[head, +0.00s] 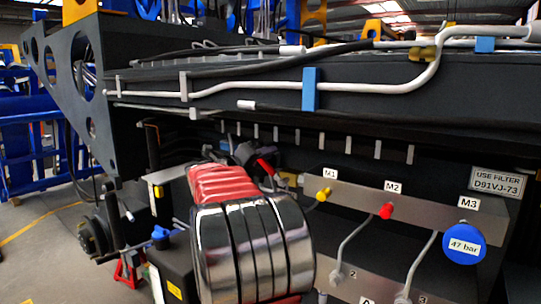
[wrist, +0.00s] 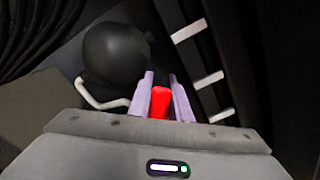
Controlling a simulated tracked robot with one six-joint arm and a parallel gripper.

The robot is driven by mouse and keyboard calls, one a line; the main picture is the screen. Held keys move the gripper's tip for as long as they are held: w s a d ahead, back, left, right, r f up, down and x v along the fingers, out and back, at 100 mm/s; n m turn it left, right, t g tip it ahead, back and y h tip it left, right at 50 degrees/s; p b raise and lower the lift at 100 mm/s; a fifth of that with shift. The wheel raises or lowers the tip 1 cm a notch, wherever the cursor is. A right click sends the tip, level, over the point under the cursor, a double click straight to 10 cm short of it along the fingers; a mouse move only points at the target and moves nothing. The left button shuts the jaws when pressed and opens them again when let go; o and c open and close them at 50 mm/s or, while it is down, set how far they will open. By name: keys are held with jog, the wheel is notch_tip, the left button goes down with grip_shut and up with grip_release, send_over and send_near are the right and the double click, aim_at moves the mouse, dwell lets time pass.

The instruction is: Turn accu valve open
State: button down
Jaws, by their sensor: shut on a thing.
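The accu valve's red handle (wrist: 160,102) is between the two pale purple fingers of my gripper (wrist: 162,85) in the wrist view. The fingers are shut on it from both sides. A small red piece, apparently the same handle (head: 266,167), shows in the head view just beyond my red and chrome arm. The valve body is hidden, and my arm covers most of the gripper in the head view. A black rounded accumulator (wrist: 115,55) is just left of the fingers in the wrist view, with a pale pipe (wrist: 98,100) bending below it.
To the right is a panel (head: 345,202) with ports M1 (head: 324,194), M2 (head: 386,211) and a blue 47 bar gauge (head: 464,245). A dark chassis beam (head: 230,95) with hoses runs overhead. Pale tabs (wrist: 189,31) lie right of the fingers in the wrist view.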

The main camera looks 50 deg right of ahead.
jog(key=shift+w, duration=0.1)
jog(key=c, duration=1.7)
grip_release()
jog(key=shift+o, duration=0.4)
jog(key=shift+f, duration=0.1)
jog(key=shift+f, duration=0.1)
jog(key=shift+a, duration=0.15)
jog(key=a, duration=0.8)
jog(key=shift+r, duration=0.25)
jog(key=shift+d, duration=0.1)
jog(key=shift+c, duration=0.2)
